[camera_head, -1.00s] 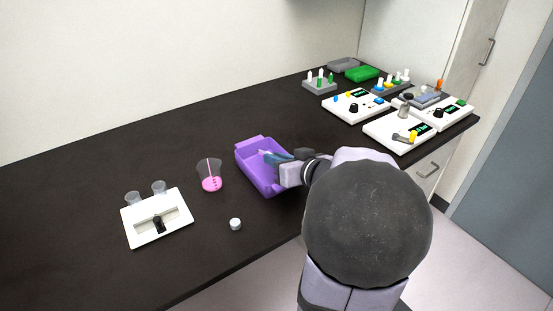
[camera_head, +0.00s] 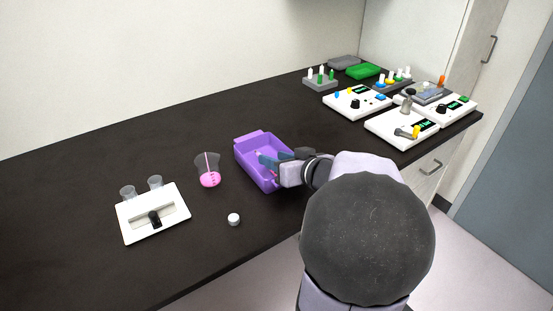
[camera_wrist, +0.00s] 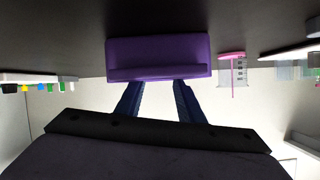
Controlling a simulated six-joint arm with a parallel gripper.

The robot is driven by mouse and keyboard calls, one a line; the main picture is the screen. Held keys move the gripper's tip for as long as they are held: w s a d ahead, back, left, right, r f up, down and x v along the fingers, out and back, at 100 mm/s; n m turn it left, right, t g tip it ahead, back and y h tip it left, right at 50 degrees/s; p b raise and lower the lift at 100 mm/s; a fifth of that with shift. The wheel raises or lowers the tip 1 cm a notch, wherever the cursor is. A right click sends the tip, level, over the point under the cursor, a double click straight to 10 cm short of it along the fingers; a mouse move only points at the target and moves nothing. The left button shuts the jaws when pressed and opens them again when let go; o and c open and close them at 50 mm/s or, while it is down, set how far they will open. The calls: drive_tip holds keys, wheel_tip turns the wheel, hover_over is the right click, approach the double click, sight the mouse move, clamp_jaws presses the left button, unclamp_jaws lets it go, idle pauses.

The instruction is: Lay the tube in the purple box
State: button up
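The purple box (camera_head: 277,185) stands on the dark bench, with its open top facing up. It also shows in the wrist view (camera_wrist: 158,49), where its inside is hidden. My gripper (camera_head: 268,158) is at the box, with its dark blue fingers over or inside it. In the wrist view the two fingers (camera_wrist: 157,86) stand apart with nothing seen between them. A small pale pinkish bit (camera_head: 258,153) shows in the box by the fingertips; it may be the tube, but it is too small to tell how it lies.
A white cap (camera_head: 234,219) lies in front. Devices (camera_head: 402,128) and a green tray (camera_head: 364,71) are at the back right.

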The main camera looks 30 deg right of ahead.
drive_tip(key=shift+s, duration=0.1)
drive_tip(key=shift+b+v, duration=0.35)
drive_tip(key=shift+v, duration=3.2)
